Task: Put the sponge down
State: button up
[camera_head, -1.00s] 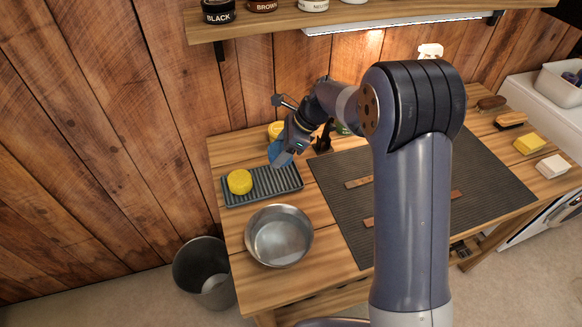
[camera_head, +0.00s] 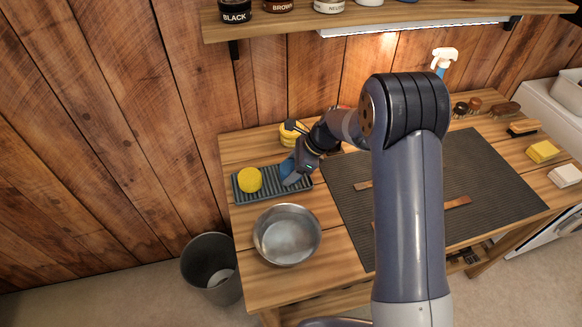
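A blue sponge (camera_head: 287,170) shows at the end of my gripper (camera_head: 295,173), at the right part of the ribbed grey tray (camera_head: 240,197). My gripper appears shut on it, though the arm hides most of the fingers. The sponge is low over the tray; I cannot tell whether it touches the ribs. A round yellow sponge (camera_head: 249,180) lies on the tray's left part, to the left of my gripper.
A metal bowl (camera_head: 287,235) stands in front of the tray. Yellow round things (camera_head: 290,134) stand behind my gripper. A dark ribbed mat (camera_head: 480,170) with leather strips covers the bench middle. A bin (camera_head: 211,268) stands on the floor at left. A shelf (camera_head: 400,14) hangs above.

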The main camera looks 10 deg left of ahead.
jog(key=o, duration=0.3)
jog(key=shift+o, duration=0.2)
jog(key=shift+r, duration=0.25)
jog(key=s+b+v, duration=0.1)
jog(key=v, duration=1)
jog(key=shift+w+d+r, duration=0.2)
jog(key=shift+w+r, duration=0.2)
jog(key=shift+w, duration=0.1)
jog(key=shift+c, duration=0.3)
grip_shut()
